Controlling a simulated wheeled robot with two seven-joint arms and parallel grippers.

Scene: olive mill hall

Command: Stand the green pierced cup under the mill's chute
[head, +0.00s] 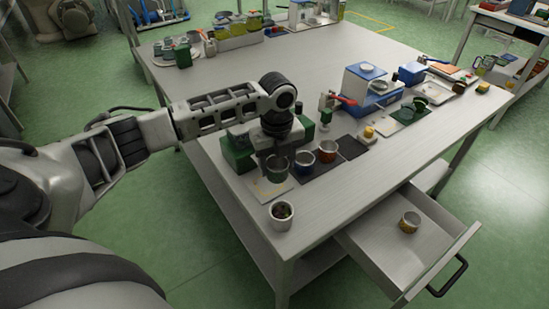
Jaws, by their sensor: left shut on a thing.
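My left gripper (276,150) points down over the near-left part of the table and is shut on a dark green cup (277,169), gripped near its rim. The cup is upright over a pale plate (270,190); whether it touches the plate cannot be told. Its piercing is too small to make out. A green machine (238,154), possibly the mill, stands right behind my gripper, partly hidden by it; I cannot make out its chute. A blue-rimmed cup (304,161) and an orange-red cup (328,151) stand just right of the green cup. My right gripper is not in view.
A white cup (281,215) with dark contents stands at the near table corner. A blue-and-white device (366,83) stands farther right. The table's (290,80) middle is clear.

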